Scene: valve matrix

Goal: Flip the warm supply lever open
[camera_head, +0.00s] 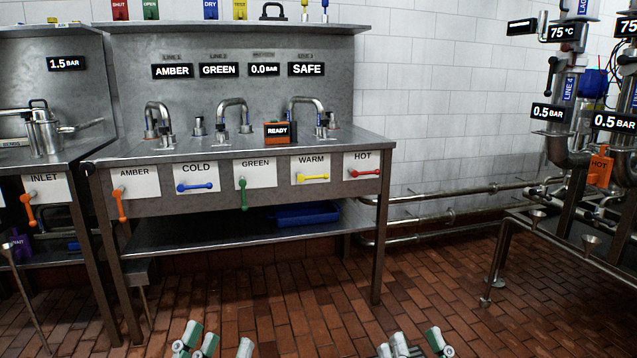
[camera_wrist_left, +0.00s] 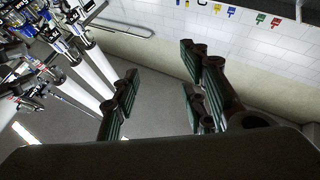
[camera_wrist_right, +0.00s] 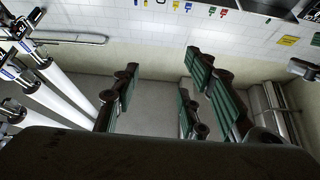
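The warm supply lever (camera_head: 313,178) is yellow and lies horizontally on a white plate marked WARM (camera_head: 311,163), on the front of the steel bench. My left gripper (camera_head: 217,347) is at the bottom edge of the head view, low in front of the bench and well apart from the lever. My right gripper (camera_head: 416,346) is also at the bottom edge, to the right and apart from the lever. Both wrist views show the fingers spread with nothing between them, at the left gripper (camera_wrist_left: 160,95) and the right gripper (camera_wrist_right: 160,95). The lever is not recognisable in the wrist views.
Beside it on the same panel are a horizontal red HOT lever (camera_head: 365,173), a hanging green lever (camera_head: 243,194), a horizontal blue COLD lever (camera_head: 195,187) and a hanging orange AMBER lever (camera_head: 122,204). Pipework (camera_head: 565,130) stands right. The tiled floor (camera_head: 250,300) before the bench is clear.

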